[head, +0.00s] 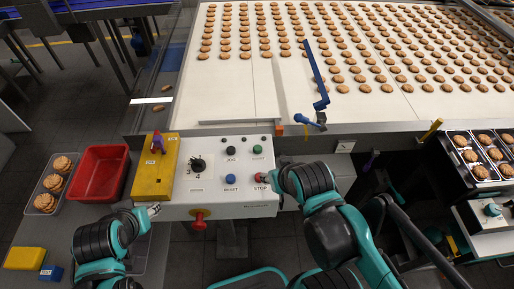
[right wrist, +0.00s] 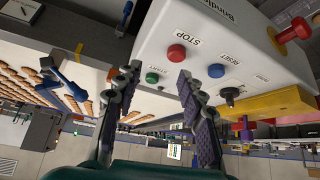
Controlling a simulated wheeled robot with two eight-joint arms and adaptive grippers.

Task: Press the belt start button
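The white control box (head: 215,203) stands at the front of the belt. Its green START button (head: 257,149) is at the upper right of the panel, with the red STOP button (head: 260,177) below it. My right gripper (head: 274,178) is just right of the STOP button in the head view. In the right wrist view my right gripper (right wrist: 157,75) is open and empty, with the green START button (right wrist: 152,77) and red STOP button (right wrist: 177,53) showing between its fingers. No contact is visible. My left gripper (head: 152,210) is by the box's lower left; its opening is unclear.
A blue RESET button (head: 230,179), a black JOG button (head: 230,150) and a black dial (head: 197,164) share the panel. A yellow box (head: 150,183) adjoins it on the left, beside a red bin (head: 101,172). A blue lever (head: 315,75) stands over the biscuit-covered belt (head: 240,85).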

